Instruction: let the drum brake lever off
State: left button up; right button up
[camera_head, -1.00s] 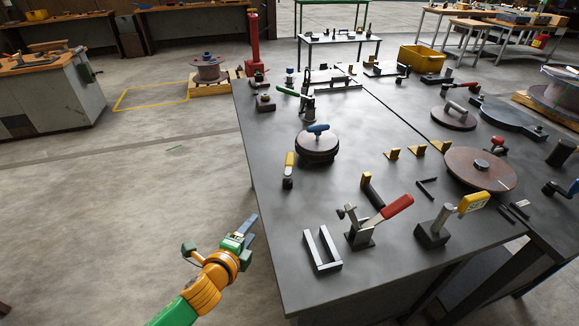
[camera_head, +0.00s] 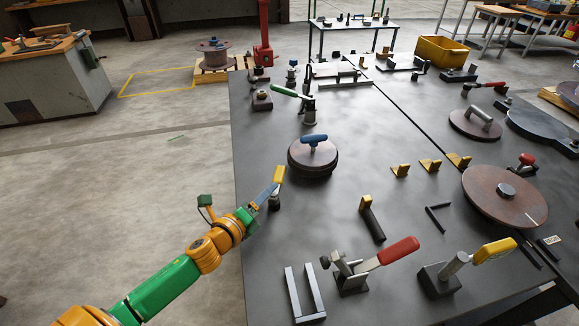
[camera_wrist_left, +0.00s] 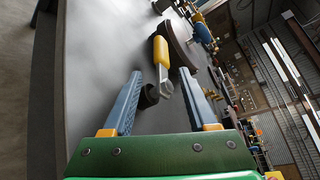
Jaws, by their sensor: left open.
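The brake lever has a yellow grip (camera_head: 279,175) on a dark round base and stands near the table's left edge. It also shows in the left wrist view, where the yellow grip (camera_wrist_left: 161,50) lies ahead, between the directions of the two fingers. Beside it sits a round brown drum (camera_head: 313,165) with a blue handle (camera_head: 314,140) on top; part of its rim shows in the wrist view (camera_wrist_left: 178,42). My left gripper (camera_head: 266,196) is open at the lever, with its blue-grey fingers (camera_wrist_left: 160,78) either side of it. I cannot tell whether they touch. My right gripper is out of view.
A red-handled clamp (camera_head: 398,250), a yellow-handled lever (camera_head: 493,251) and a grey U-shaped bracket (camera_head: 292,297) stand on the near table. A green-handled clamp (camera_head: 284,90) stands beyond the drum. A large brown disc (camera_head: 482,197) lies to the right.

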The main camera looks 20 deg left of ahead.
aim_at(278, 181)
pick_arm(q)
jog(key=shift+r+x, duration=0.25)
jog(key=shift+x, duration=0.75)
jog(key=x, duration=0.5)
jog(key=shift+w+f, duration=0.1)
jog(key=shift+f, duration=0.05)
grip_shut()
dwell(0.5)
